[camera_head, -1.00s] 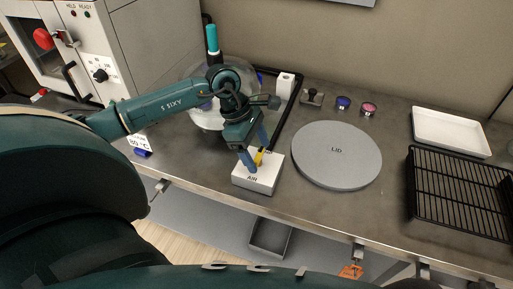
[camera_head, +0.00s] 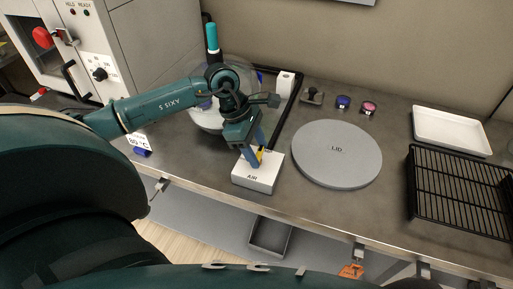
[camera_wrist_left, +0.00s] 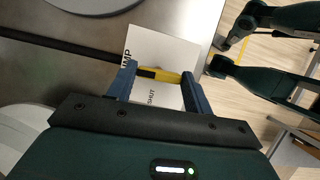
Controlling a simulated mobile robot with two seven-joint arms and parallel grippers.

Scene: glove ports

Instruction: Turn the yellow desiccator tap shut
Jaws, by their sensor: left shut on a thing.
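The yellow tap (camera_head: 262,153) sits on top of a white block (camera_head: 256,182) marked AIR on its front. My left gripper (camera_head: 258,153) comes down on the tap from above, its blue fingers on either side of the yellow handle. In the left wrist view the yellow handle (camera_wrist_left: 162,75) lies between the two fingers, across the gap; the gripper (camera_wrist_left: 158,74) is shut on it. The word SHUT shows on the block's top (camera_wrist_left: 150,45), below the handle; other lettering is partly hidden. A clear round vessel (camera_head: 207,118) stands behind my left arm, partly hidden.
A black tube (camera_head: 291,118) runs behind the block. A grey disc marked LID (camera_head: 336,158) lies just to the right. A black rack (camera_head: 460,190) and white tray (camera_head: 451,131) are farther right. The bench's front edge is close to the block.

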